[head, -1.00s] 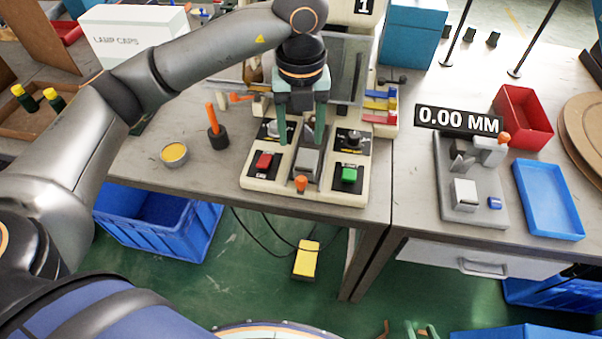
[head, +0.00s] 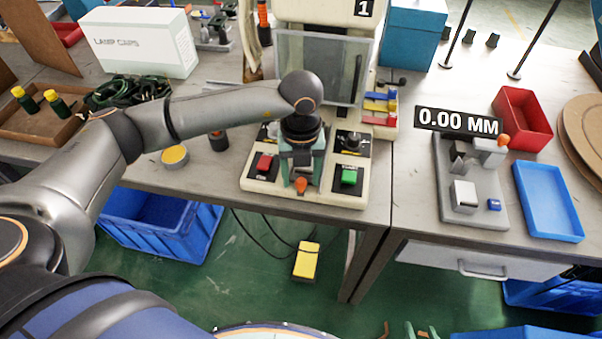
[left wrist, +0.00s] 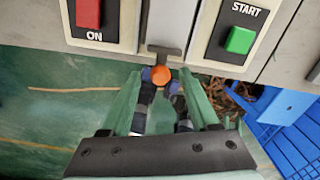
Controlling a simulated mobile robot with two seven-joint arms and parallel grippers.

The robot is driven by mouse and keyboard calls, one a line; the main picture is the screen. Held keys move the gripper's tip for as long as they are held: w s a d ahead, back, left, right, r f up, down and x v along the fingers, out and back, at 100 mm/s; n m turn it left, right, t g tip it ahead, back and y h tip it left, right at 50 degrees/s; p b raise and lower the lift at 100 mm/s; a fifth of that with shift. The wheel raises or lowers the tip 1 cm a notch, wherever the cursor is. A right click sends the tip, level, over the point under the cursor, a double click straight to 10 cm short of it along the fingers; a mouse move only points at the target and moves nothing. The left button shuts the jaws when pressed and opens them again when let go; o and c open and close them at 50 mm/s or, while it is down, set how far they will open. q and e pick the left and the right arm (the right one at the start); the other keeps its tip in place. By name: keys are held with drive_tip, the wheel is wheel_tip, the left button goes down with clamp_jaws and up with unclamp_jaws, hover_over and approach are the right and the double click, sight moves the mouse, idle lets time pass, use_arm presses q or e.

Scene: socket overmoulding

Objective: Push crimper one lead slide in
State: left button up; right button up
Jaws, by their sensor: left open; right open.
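Crimper one (head: 260,186) is the cream machine with the "1" sign, a clear guard, a red ON button and a green START button. Its lead slide (head: 304,168) lies between the buttons, with an orange knob (head: 301,183) at the front end. My left gripper (head: 301,176) points down there, fingers open. In the left wrist view the orange knob (left wrist: 161,76) lies between the open green fingers (left wrist: 161,84), with no clear contact. My arm partly hides the slide in the head view. My right gripper (head: 422,331) shows only its green fingertips at the bottom edge, apart and empty.
A gauge (head: 468,185) reading 0.00 MM, a red bin (head: 523,118) and a blue tray (head: 549,200) stand at the right. A yellow tin (head: 174,155) is left of the crimper. A blue crate (head: 160,222) and a yellow pedal (head: 307,260) are on the floor.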

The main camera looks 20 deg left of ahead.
use_arm(q)
clamp_jaws()
idle(0.4)
idle(0.9)
